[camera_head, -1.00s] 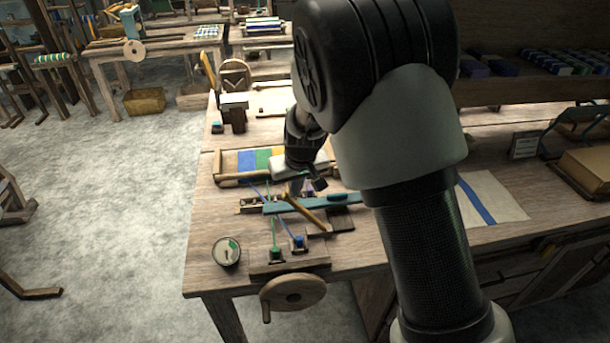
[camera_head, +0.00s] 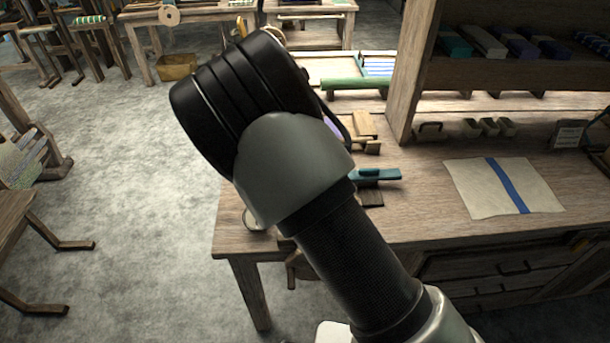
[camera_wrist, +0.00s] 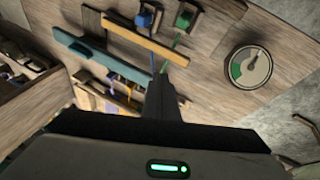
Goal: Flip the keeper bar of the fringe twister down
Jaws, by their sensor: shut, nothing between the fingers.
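In the wrist view, a light wooden bar (camera_wrist: 140,38) crosses the fringe twister slantwise, with blue and green yarns running near it to two clips (camera_wrist: 145,17). A teal bar (camera_wrist: 100,60) with a raised grip lies beside it; its right end also shows in the head view (camera_head: 378,175). I cannot tell for sure which bar is the keeper bar, nor its exact tilt. My gripper (camera_wrist: 167,78) is shut and empty, its tips close to the lower end of the wooden bar; contact is unclear. My arm hides the gripper and most of the twister in the head view.
A round dial (camera_wrist: 248,67) lies beside the twister. A cloth with a blue stripe (camera_head: 503,187) lies flat on the bench at right. A shelf (camera_head: 408,80) stands behind. The floor left of the bench is open.

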